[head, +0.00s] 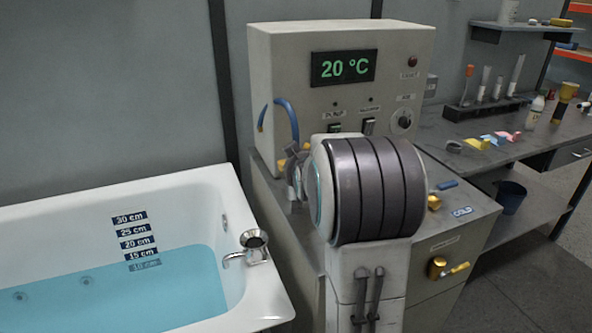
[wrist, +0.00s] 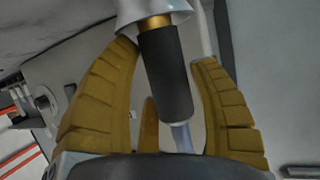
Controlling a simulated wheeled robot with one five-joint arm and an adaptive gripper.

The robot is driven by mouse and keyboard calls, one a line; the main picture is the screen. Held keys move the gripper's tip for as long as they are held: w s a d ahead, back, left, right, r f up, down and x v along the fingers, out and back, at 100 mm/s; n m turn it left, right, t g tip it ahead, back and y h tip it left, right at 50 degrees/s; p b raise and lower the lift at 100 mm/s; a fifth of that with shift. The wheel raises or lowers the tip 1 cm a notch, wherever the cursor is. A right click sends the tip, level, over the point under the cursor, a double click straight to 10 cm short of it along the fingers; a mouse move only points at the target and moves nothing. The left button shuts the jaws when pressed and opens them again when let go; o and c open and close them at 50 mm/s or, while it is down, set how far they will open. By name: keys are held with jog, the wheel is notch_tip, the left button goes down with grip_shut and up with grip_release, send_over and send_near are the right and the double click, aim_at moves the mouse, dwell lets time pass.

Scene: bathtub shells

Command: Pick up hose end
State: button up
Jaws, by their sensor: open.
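The hose end shows in the wrist view as a dark cylindrical sleeve (wrist: 165,75) with a brass collar at its top and a pale bluish piece below. It lies between the two ribbed yellow-brown fingers of my gripper (wrist: 166,55), with gaps visible on both sides. My gripper is open around it. In the head view, a blue hose (head: 290,113) arcs in front of the grey control cabinet (head: 285,75). My gripper (head: 292,167) is below this arc, mostly hidden by my arm. The hose end itself cannot be made out there.
The cabinet display reads 20 °C. A yellow valve (head: 438,268) is on the lower cabinet front. A cluttered workbench (head: 440,132) stands at right, with grey floor before it.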

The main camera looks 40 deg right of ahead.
jog(key=shift+c, duration=0.4)
jog(key=c, duration=0.8)
jog(key=shift+c, duration=0.4)
jog(key=shift+r, duration=0.15)
